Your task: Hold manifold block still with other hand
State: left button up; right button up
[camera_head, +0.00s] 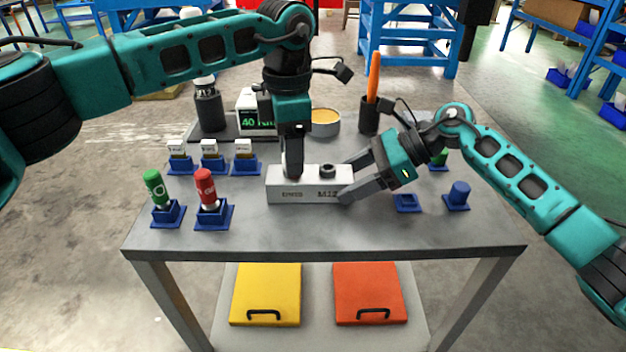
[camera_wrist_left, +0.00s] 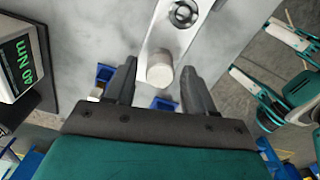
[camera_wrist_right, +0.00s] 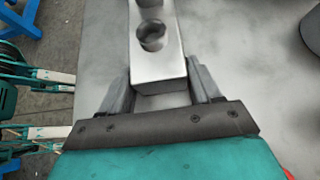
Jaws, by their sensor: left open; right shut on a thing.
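The manifold block (camera_head: 308,193) is a pale grey bar lying on the table with lettering on its front. My right gripper (camera_head: 348,182) is shut on its right end; the right wrist view shows this end of the block (camera_wrist_right: 160,68) between the fingers (camera_wrist_right: 160,88), with round ports on top. My left gripper (camera_head: 293,168) points down over the block's left part. In the left wrist view its fingers (camera_wrist_left: 157,85) stand open on either side of a pale cylinder (camera_wrist_left: 160,70) at the block's end. The left fingers hide that cylinder in the head view.
Green (camera_head: 154,188) and red (camera_head: 205,187) capped tubes stand in blue holders at the left. Behind them are several small boxes in blue holders, a display unit (camera_head: 254,121) and a yellow-topped tin (camera_head: 325,122). A dark cup (camera_head: 369,116) holds an orange-handled tool. The table's front strip is clear.

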pick_arm(q)
jog(key=shift+m, duration=1.2)
jog(key=shift+c, duration=0.3)
jog(key=c, duration=0.9)
grip_shut()
jog(key=shift+r, duration=0.15)
jog(key=n, duration=0.3)
jog(key=shift+n, duration=1.1)
